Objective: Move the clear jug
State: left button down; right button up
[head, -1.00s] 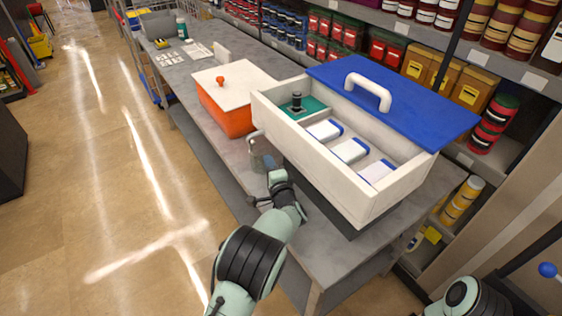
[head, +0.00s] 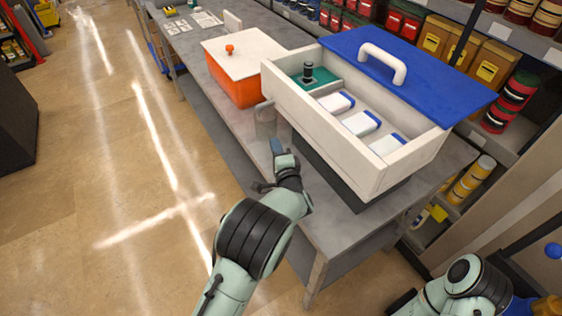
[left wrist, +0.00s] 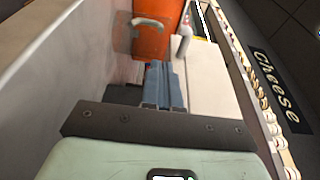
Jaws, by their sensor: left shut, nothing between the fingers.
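The clear jug (head: 265,122) stands on the grey bench, between the orange box and the long white case. It is see-through and hard to make out; its curved handle (left wrist: 148,22) shows in front of orange in the left wrist view. My left gripper (head: 277,147) is just on the near side of the jug, at the bench's front edge. Its blue-grey fingers (left wrist: 163,85) are together and empty. I cannot tell whether they touch the jug. My right arm shows at the lower right of the head view, but its gripper does not.
The orange box (head: 237,88) with a white lid stands beyond the jug. The white case (head: 345,150), with a blue lid (head: 400,75) and white blocks inside, fills the bench's right part. Shelves of cans line the back. Floor at left (head: 110,180) is clear.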

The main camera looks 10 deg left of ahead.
pick_arm(q)
jog(key=v, duration=0.6)
jog(key=shift+s+d, duration=0.15)
jog(key=shift+s, duration=0.15)
